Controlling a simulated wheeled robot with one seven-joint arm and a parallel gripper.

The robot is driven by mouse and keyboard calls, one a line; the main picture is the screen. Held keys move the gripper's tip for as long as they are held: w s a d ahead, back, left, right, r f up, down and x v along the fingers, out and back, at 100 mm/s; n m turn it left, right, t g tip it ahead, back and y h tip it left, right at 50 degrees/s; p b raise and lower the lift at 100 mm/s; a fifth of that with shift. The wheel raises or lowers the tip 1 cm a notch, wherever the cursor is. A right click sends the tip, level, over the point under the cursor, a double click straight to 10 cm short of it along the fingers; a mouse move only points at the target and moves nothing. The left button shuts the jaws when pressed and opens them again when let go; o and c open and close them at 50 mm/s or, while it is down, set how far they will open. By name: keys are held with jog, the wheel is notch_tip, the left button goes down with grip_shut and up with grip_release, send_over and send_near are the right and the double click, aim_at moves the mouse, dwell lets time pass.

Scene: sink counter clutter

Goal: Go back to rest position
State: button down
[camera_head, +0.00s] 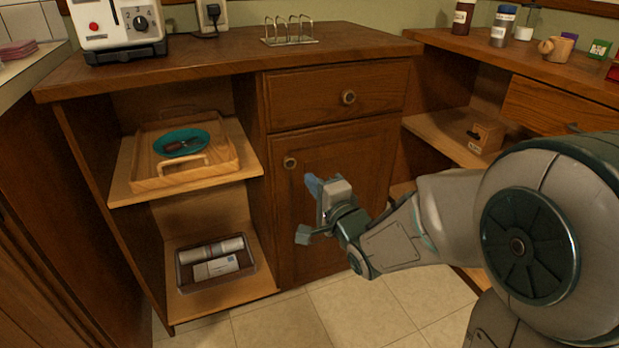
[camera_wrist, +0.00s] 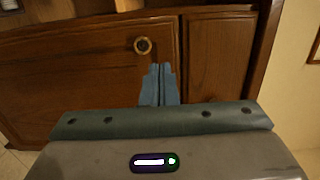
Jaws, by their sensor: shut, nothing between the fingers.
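My gripper (camera_wrist: 159,84) is shut and empty in the wrist view, its two blue fingers side by side. Behind the fingertips in that view is a wooden cabinet front with a round knob (camera_wrist: 142,45). In the head view my gripper (camera_head: 309,208) is in front of the closed lower cabinet door (camera_head: 340,240), to the right of and below the door's knob (camera_head: 290,162). My arm reaches in from the right. I cannot tell how far the fingers are from the door.
Left shelves hold a wooden tray (camera_head: 147,184) with a teal plate (camera_head: 181,143) and a dark bin (camera_head: 187,287). A toaster (camera_head: 118,27) and a metal rack (camera_head: 290,40) stand on the counter (camera_head: 220,65). Right shelf holds a small wooden box (camera_head: 486,136). Tiled floor (camera_head: 345,310) is clear.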

jog(key=s+d+r+n+g+h+p, duration=0.2)
jog(key=s+d+r+n+h+p, duration=0.15)
jog(key=d+r+p, duration=0.5)
jog(key=s+d+r+n+g+h+p, duration=0.25)
jog(key=d+r+h+p, duration=0.25)
jog(key=r+p, duration=0.6)
jog(key=s+d+r+n+g+p, duration=0.2)
jog(key=s+r+p, duration=0.5)
jog(key=p, duration=0.4)
jog(key=s+d+r+n+g+h+p, duration=0.1)
jog(key=s+d+r+n+g+p, duration=0.2)
jog(key=s+r+g+p, duration=0.3)
jog(key=s+d+r+p, duration=0.1)
jog(key=s+r+p, duration=0.1)
jog(key=s+p, duration=0.1)
jog(key=shift+s+p, duration=0.2)
jog(key=shift+p, duration=0.65)
jog(key=shift+d+r, duration=0.1)
